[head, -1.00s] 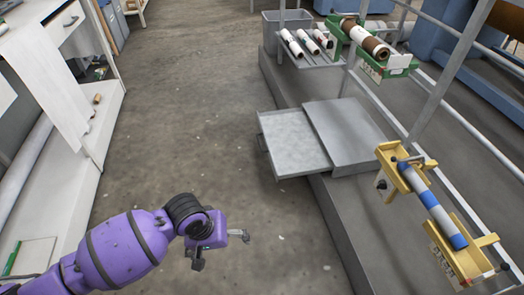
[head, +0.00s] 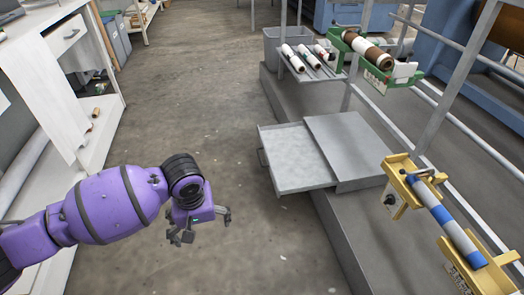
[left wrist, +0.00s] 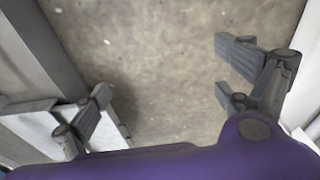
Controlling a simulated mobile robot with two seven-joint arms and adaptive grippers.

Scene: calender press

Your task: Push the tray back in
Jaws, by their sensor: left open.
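The grey flat tray (head: 294,160) sticks out to the left from under a grey cover plate (head: 345,145) on the low grey platform. A thin handle (head: 262,158) shows on the tray's left edge. My left gripper (head: 203,232) is open and empty, in front and to the left of the tray, over the bare floor and apart from the tray. In the left wrist view its fingers (left wrist: 170,85) are spread wide with only floor between them. My right gripper is not in view.
A yellow holder with a blue and white roll (head: 445,222) stands right of the tray. A white cabinet (head: 72,60) stands at left. The floor between is clear.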

